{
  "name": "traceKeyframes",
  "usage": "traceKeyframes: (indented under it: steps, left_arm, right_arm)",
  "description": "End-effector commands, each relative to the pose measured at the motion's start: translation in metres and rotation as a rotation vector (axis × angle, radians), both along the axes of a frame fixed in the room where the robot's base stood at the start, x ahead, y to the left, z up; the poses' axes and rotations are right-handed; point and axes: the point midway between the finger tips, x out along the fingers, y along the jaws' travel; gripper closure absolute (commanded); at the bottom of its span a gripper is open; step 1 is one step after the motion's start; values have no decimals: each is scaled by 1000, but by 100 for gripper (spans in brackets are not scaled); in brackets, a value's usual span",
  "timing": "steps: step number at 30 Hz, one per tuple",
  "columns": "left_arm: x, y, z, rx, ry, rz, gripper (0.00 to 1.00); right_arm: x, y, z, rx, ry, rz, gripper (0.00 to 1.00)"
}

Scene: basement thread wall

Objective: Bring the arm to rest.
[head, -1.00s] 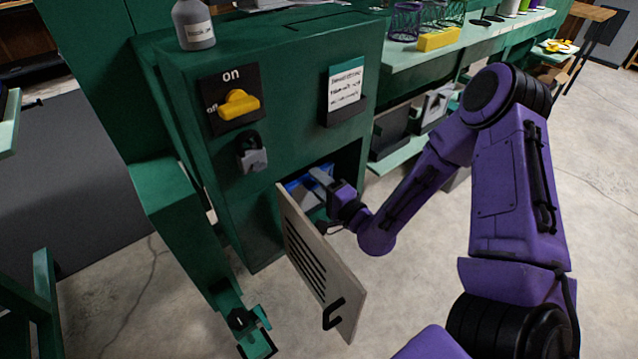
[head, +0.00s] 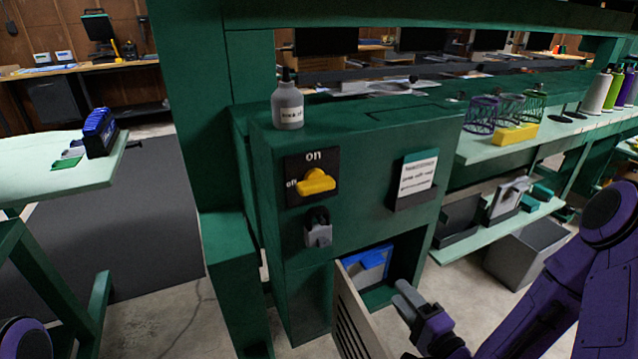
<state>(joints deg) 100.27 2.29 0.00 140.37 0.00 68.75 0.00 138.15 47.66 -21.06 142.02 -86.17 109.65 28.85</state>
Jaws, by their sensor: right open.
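My right arm (head: 545,300) comes in from the lower right. Its purple gripper with grey fingers (head: 406,298) is open, with nothing seen between the fingers. It is in front of the open lower compartment of the green cabinet (head: 340,238), just right of the swung-open door (head: 358,318). A blue and grey thing (head: 368,264) is inside the compartment, apart from the fingers. A bit of my left arm (head: 25,338) shows at the bottom left corner; its gripper is out of view.
The cabinet front carries a yellow on/off knob (head: 316,182), a padlock (head: 318,228) and a card holder (head: 413,190). A grey bottle (head: 288,106) stands on top. A shelf with a yellow block (head: 515,134) and wire baskets runs right. A pale table (head: 60,178) stands left.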

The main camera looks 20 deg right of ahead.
Motion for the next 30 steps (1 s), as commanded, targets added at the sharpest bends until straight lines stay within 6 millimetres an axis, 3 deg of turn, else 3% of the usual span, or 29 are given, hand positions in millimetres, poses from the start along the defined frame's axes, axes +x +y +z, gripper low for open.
traceKeyframes:
  steps: [5,8,11,14,18,24,27,28,30]
  left_arm:
    - [0,0,0,0,0,0,57]
    - [0,0,0,0,0,0,57]
    - [0,0,0,0,0,0,57]
    - [0,0,0,0,0,0,57]
    - [0,0,0,0,0,0,57]
    - [0,0,0,0,0,0,57]
    - [0,0,5,0,0,0,57]
    - [0,0,26,0,1,0,57]
    - [0,0,49,0,0,0,57]
  right_arm:
    - [0,-2,-11,-111,48,-9,56]
    - [5,-15,-35,-290,192,-66,56]
    - [-5,-22,-79,-525,437,-59,56]
    - [-30,-22,-124,-716,680,-6,56]
    - [-82,-12,-175,-906,968,104,56]
    - [-165,16,-225,-1068,1219,291,56]
    - [-204,27,-236,-1105,1273,400,56]
    - [-197,26,-211,-1101,1261,385,56]
    - [-196,26,-189,-1099,1259,381,56]
